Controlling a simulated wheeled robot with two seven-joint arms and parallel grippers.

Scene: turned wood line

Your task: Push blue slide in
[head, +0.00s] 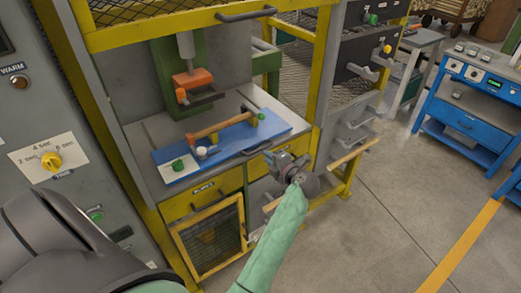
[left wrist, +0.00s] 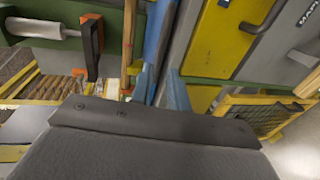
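The blue slide (head: 230,141) is a flat board on the grey bed of the yellow-framed machine in the head view. In the left wrist view, the slide (left wrist: 158,35) runs away beyond the fingers (left wrist: 160,88). The fingers show a gap with nothing clearly held in it. My right gripper is not in view.
An orange clamp (head: 193,78) hangs above the bed. Yellow drawers (head: 187,202) and a mesh door (head: 212,240) are below. A grey cabinet with a yellow dial (head: 51,160) stands left. A blue cart (head: 462,115) is at right. Open floor (head: 400,215) lies between.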

